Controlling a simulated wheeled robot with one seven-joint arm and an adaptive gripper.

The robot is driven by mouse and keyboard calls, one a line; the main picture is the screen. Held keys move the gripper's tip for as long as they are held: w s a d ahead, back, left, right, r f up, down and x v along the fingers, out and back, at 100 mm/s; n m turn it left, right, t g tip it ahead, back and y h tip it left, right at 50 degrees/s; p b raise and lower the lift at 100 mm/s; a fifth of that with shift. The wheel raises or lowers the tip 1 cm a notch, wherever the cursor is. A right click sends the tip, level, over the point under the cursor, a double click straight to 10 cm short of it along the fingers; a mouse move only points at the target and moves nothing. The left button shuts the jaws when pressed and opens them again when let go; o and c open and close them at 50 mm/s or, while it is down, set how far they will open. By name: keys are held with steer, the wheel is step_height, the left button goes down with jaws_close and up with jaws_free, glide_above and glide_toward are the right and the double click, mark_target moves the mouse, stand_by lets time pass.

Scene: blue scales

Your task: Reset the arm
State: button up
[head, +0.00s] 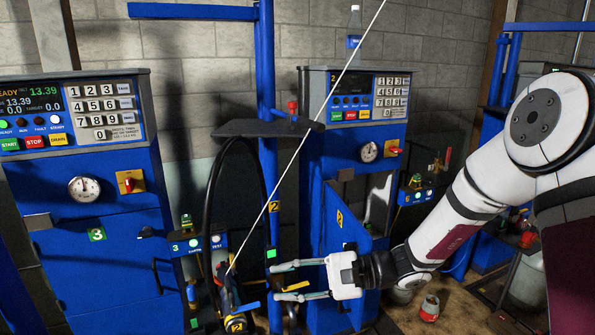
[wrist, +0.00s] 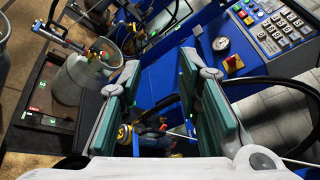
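My gripper (head: 276,283) is at the centre-bottom of the head view, reaching in from the right on my white arm. Its two fingers are spread apart with nothing seen between them. In the wrist view my gripper (wrist: 163,100) also shows open, with its green-grey pads apart. Behind the pads is a blue and yellow filling head (wrist: 150,137), partly hidden by my gripper. In the head view the fingertips overlap the area beside the blue post marked 2 (head: 272,207). Whether they touch anything there I cannot tell.
A blue scale cabinet marked 3 (head: 105,262) stands at left, another cabinet marked 2 (head: 352,150) behind. A black hose (head: 212,200) loops near the post. A small red and grey cylinder (head: 429,308) stands on the floor. A grey gas cylinder (wrist: 85,78) shows in the wrist view.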

steer(key=s+d+r+n+t+h, duration=0.1)
steer(key=s+d+r+n+h, duration=0.1)
steer(key=s+d+r+h, duration=0.2)
steer(key=s+d+r+n+t+h, duration=0.2)
steer(key=s+d+h, duration=0.4)
steer(key=s+d, duration=0.4)
steer(key=s+d+r+n+t+h, duration=0.2)
steer(key=s+d+r+n+h, duration=0.2)
steer(key=s+d+r+h, duration=0.2)
steer(key=shift+s+d+r, duration=0.15)
steer(key=shift+s+d, duration=0.4)
steer(key=shift+s, duration=0.4)
